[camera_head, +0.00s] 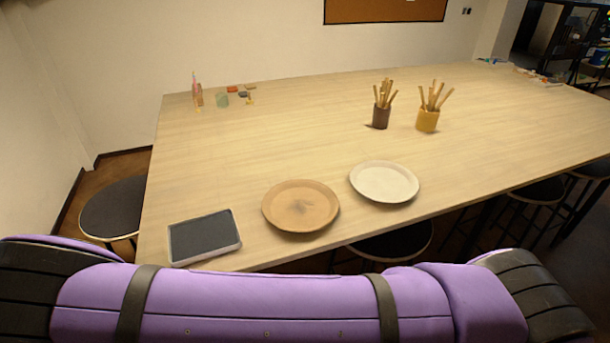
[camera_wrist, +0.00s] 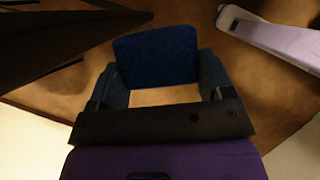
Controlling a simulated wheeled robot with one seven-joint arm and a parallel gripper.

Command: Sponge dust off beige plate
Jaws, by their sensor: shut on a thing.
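A pale cream-beige plate (camera_head: 384,182) lies on the table near its front edge. No smudge can be made out on the cream-beige plate at this size. In the wrist view, my gripper (camera_wrist: 160,80) is shut on a dark blue block, which looks like the sponge (camera_wrist: 155,55). The brown floor shows behind it, so it is away from the plates. My gripper does not show in the head view.
A shallow dark-lined tray (camera_head: 175,255) lies at the table's front left corner. A brown cup (camera_head: 381,117) and a yellow cup (camera_head: 428,121) of sticks stand behind the plates. Small items sit at the back left. The table's (camera_head: 270,140) middle is clear. Stools (camera_head: 113,207) stand around it.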

